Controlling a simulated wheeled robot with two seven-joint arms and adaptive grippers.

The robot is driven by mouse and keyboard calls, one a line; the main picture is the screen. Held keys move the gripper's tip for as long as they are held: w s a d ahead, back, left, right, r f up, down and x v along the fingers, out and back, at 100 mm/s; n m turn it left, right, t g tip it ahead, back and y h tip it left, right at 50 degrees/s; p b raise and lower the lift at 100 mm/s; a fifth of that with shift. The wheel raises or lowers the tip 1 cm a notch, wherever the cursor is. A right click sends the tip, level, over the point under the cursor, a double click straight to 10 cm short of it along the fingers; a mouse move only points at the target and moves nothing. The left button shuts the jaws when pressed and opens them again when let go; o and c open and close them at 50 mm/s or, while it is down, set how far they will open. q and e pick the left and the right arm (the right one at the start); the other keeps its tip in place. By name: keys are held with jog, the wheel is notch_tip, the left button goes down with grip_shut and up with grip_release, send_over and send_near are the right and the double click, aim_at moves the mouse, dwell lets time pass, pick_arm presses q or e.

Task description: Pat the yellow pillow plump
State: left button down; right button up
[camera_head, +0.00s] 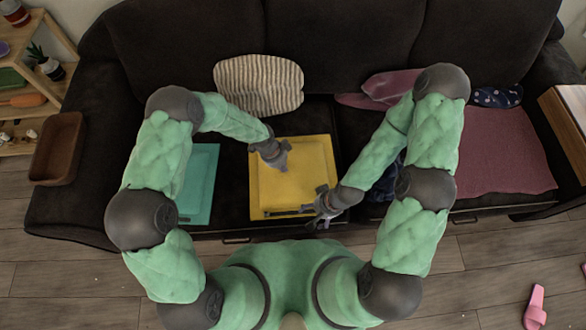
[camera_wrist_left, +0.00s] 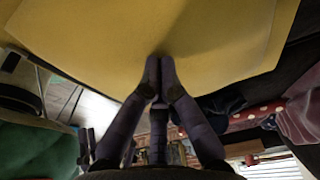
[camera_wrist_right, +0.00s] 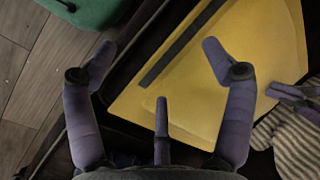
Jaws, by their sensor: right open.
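The yellow pillow (camera_head: 306,170) lies flat on the dark sofa seat in the middle of the head view. A dark narrow strip (camera_head: 284,213) runs along its front edge. My left gripper (camera_head: 282,164) is over its upper middle, fingers together and empty. In the left wrist view my left fingertips (camera_wrist_left: 159,62) are against or just short of the yellow pillow (camera_wrist_left: 180,30); I cannot tell whether they touch. My right gripper (camera_head: 312,212) is at its front right corner. In the right wrist view my right gripper (camera_wrist_right: 158,50) is spread open, with the pillow (camera_wrist_right: 250,60) partly between its fingers.
A striped pillow (camera_head: 258,84) leans on the sofa back behind. A teal pillow (camera_head: 202,185) lies left of the yellow one. A pink blanket (camera_head: 500,150) covers the right seat. A brown box (camera_head: 58,148) is at the left arm. A side table (camera_head: 565,125) is at right.

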aim_at(294, 169)
pick_arm(q)
jog(key=shift+d+r+p, duration=0.35)
jog(key=shift+d+r, duration=0.4)
jog(key=shift+d, duration=0.15)
jog(key=shift+d+r+p, duration=0.35)
jog(key=shift+d+r, duration=0.35)
jog(key=shift+d, duration=0.2)
jog(key=shift+a+b+x, duration=0.2)
jog(key=shift+b+x, duration=0.35)
jog(key=shift+x, duration=0.2)
jog(key=shift+a+b+x, duration=0.15)
jog(key=shift+b+x, duration=0.4)
jog(key=shift+x, duration=0.15)
jog(key=shift+d+r+p, duration=0.4)
jog(key=shift+d+r, duration=0.3)
jog(key=shift+d, duration=0.15)
jog(key=shift+d+r+p, duration=0.35)
jog(key=shift+d+r, duration=0.35)
jog(key=shift+d, duration=0.2)
jog(key=shift+f, duration=0.15)
